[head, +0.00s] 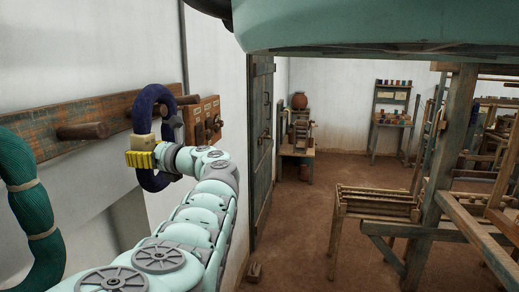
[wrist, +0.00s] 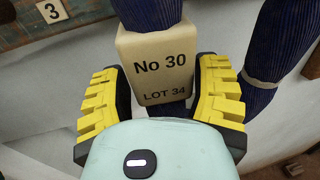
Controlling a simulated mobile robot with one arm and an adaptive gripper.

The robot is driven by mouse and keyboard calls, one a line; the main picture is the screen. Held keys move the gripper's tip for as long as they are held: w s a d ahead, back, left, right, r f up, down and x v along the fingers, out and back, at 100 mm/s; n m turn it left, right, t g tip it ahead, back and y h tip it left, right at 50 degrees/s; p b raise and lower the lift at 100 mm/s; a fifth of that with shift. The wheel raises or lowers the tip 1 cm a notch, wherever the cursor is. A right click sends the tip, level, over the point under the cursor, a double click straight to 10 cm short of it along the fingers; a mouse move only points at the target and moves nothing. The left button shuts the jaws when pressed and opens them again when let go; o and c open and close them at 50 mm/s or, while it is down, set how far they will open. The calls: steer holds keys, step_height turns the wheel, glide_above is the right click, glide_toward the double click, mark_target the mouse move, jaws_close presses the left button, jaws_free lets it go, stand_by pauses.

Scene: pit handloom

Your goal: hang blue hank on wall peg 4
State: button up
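The dark blue hank (head: 147,104) is a closed loop with a cream tag (wrist: 155,65) reading "No 30 LOT 34". It stands upright in front of the wall peg board (head: 50,123). My gripper (head: 141,158) has its yellow fingers on both sides of the tag, shut on it at the hank's lower part; it also shows in the wrist view (wrist: 160,105). A wooden peg (head: 188,100) shows just right of the hank's top. I cannot tell whether the loop is around it. A number 3 plate (wrist: 49,12) is at the wrist view's upper left.
A green hank (head: 28,205) hangs at the far left. A bare peg (head: 83,131) sticks out between the two hanks. Wooden panels with knobs (head: 207,120) and a dark door (head: 261,130) lie beyond. A loom frame (head: 435,170) stands right; the floor between is mostly clear.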

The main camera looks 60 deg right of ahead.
steer(key=shift+o, duration=1.3)
steer(key=shift+s+d+r, duration=0.1)
steer(key=shift+d+r, duration=0.1)
steer(key=shift+r, duration=0.1)
steer(key=shift+d+r, duration=0.1)
steer(key=shift+s+d, duration=0.2)
steer(key=shift+s, duration=0.4)
steer(key=s+d, duration=0.1)
steer(key=s, duration=0.9)
steer(key=shift+s+d, duration=0.4)
